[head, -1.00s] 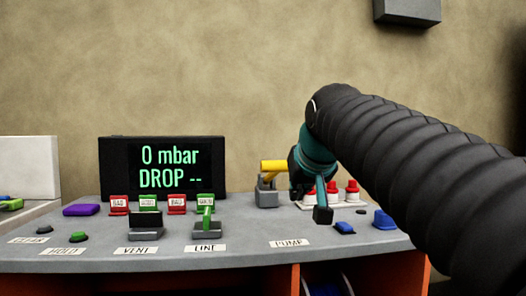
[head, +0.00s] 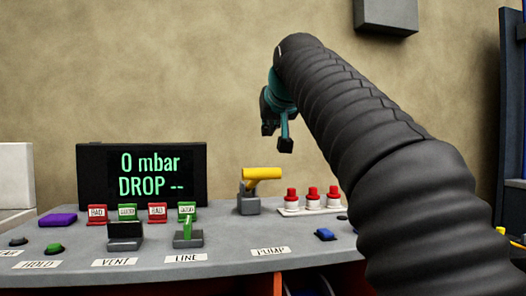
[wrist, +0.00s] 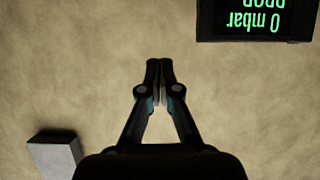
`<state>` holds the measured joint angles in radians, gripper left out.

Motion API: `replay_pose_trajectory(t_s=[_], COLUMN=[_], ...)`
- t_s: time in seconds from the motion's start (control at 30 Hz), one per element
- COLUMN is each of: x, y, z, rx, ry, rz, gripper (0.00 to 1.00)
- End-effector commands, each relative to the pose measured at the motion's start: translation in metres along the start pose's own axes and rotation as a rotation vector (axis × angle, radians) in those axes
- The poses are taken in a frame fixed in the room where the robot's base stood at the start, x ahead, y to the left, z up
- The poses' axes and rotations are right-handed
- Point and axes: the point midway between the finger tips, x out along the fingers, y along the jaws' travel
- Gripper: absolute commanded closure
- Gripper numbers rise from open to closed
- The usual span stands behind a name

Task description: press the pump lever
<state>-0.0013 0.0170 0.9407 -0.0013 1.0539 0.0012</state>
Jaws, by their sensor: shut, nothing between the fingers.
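The pump lever (head: 263,174) is a thick yellow handle on a grey base (head: 248,205), standing on the console behind the PUMP label (head: 270,251). Its handle lies nearly level. My gripper (head: 277,142) hangs in the air above and slightly right of the lever, clear of it. In the wrist view my gripper (wrist: 160,68) has its fingertips together with nothing between them. The lever is not in the wrist view, which faces the wall. The black display (head: 142,184) reads 0 mbar, DROP --.
The green line lever (head: 188,229) and the dark vent lever (head: 125,232) stand left of the pump lever. Several red and green tags stand behind them. Red-capped white pieces (head: 312,199) sit right of the pump lever. A grey box (head: 386,15) is on the wall.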

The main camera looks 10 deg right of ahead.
Motion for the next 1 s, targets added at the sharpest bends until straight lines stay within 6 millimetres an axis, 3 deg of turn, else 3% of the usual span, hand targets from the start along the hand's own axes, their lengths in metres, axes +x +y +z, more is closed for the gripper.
replay_pose_trajectory(t_s=[0.6, 1.0], x=[0.101, 0.106], y=[0.000, 0.000], z=[0.002, 0.038], rx=[0.000, 0.000], ry=[-0.002, -0.001], rz=[0.000, 0.000], gripper=[1.00, 1.00])
